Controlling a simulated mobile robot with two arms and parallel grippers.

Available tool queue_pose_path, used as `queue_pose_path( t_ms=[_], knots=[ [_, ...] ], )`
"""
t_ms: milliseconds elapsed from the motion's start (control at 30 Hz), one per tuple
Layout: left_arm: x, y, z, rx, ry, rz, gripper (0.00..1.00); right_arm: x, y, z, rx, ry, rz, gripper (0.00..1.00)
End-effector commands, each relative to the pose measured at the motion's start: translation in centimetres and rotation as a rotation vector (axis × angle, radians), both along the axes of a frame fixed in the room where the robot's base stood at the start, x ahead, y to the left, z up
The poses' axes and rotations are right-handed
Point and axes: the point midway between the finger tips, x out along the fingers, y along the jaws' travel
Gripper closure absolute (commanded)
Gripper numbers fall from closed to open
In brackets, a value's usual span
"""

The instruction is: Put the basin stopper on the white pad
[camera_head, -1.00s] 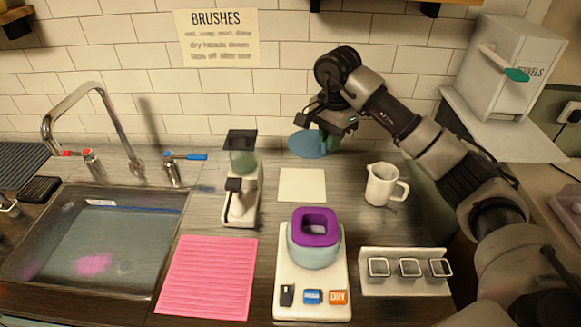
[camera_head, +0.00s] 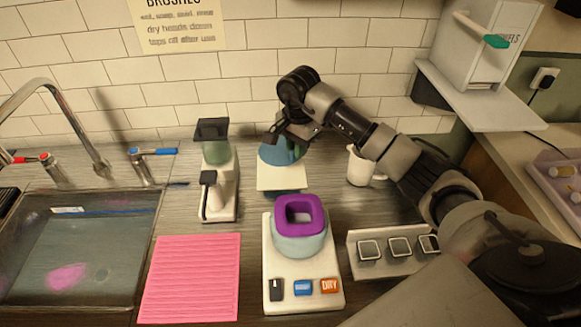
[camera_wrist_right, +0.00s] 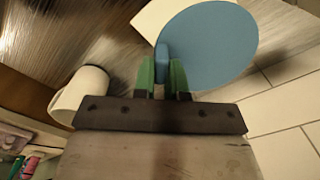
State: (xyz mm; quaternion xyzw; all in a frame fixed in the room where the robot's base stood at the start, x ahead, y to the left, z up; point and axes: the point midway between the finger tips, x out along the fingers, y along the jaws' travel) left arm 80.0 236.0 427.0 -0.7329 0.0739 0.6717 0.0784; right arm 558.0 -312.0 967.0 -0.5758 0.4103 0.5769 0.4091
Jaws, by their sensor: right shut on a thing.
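The basin stopper is a flat blue disc (camera_head: 271,154) with a small grip tab, and it fills the top middle of the right wrist view (camera_wrist_right: 212,45). My right gripper (camera_head: 297,148) is shut on the tab, which sits between its green fingers (camera_wrist_right: 162,76). The gap between disc and pad is hard to judge. My left gripper is not in view.
A white mug (camera_head: 360,167) stands right of the pad, partly behind my right arm. A white and green device (camera_head: 221,180) stands left, the purple-topped device (camera_head: 300,240) in front. A pink mat (camera_head: 192,280) and the sink (camera_head: 70,255) are further left.

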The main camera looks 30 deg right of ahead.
Motion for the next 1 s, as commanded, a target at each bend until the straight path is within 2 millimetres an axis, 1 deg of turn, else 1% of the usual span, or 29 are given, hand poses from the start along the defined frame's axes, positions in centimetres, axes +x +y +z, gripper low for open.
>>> queue_pose_path(
  t_ms=[33,100,333,533,767,867,900,967,1000],
  knots=[
    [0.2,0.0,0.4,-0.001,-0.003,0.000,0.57,-0.1,0.1,-0.8,0.003,0.004,0.000,1.00],
    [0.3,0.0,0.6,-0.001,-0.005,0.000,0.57,-0.1,0.1,-1.8,0.003,0.002,0.001,1.00],
    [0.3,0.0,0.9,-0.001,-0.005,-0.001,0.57,-0.1,0.1,-3.8,0.003,0.002,0.001,1.00],
    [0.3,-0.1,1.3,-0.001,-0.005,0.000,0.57,0.0,0.1,-6.4,0.003,0.001,0.001,1.00],
    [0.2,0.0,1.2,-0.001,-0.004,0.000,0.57,0.0,0.0,-6.6,0.001,-0.002,0.001,1.00],
    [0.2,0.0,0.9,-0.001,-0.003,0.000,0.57,0.0,0.0,-6.9,0.001,-0.002,0.001,1.00],
    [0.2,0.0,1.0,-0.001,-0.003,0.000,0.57,0.0,0.0,-6.9,0.001,-0.002,0.001,0.85],
    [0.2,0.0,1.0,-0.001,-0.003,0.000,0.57,0.0,0.0,-6.8,0.000,-0.001,0.001,0.76],
    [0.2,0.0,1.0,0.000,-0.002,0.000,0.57,0.0,0.0,-6.8,0.000,-0.001,0.001,0.69]
  ],
)
